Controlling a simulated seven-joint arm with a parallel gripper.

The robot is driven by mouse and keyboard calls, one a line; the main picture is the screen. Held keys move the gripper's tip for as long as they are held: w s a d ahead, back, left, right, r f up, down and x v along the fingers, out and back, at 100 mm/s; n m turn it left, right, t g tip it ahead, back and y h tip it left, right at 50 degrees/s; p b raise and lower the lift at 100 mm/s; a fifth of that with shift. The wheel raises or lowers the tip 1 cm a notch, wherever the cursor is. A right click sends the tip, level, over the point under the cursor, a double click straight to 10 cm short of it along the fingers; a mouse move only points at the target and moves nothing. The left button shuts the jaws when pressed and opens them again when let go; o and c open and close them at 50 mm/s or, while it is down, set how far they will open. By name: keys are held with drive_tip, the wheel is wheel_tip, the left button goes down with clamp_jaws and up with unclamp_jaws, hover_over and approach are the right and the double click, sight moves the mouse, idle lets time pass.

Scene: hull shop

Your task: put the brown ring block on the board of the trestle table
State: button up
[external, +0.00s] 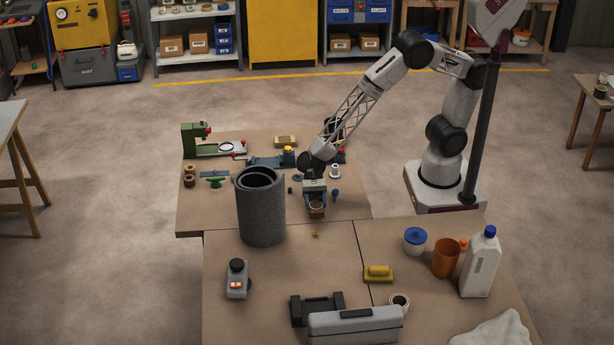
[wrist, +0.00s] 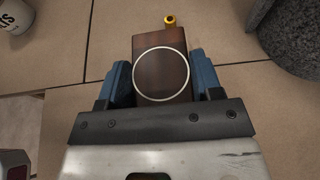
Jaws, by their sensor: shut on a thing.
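The brown ring block (wrist: 160,75) is a dark brown wooden block with a pale ring on its face. It sits between the two blue fingers of my gripper (wrist: 161,82), which is shut on it. In the external view, my gripper (external: 316,199) points down with the block (external: 317,211) at its tips, near the front edge of the far worktop (external: 225,218). How high the block hangs is hard to tell. A table with splayed trestle legs and a pale board (external: 8,112) stands at the left edge, partly cut off.
A tall grey cylinder (external: 262,222) stands left of my gripper. A small yellow piece (external: 315,234) lies just in front. Tools crowd the far worktop.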

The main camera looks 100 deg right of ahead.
sight(316, 210)
drive_tip(key=shift+f, duration=1.95)
drive_tip(key=shift+f, duration=0.15)
drive_tip(key=o, duration=1)
drive_tip(key=shift+c, duration=0.2)
drive_tip(key=shift+v, duration=6.05)
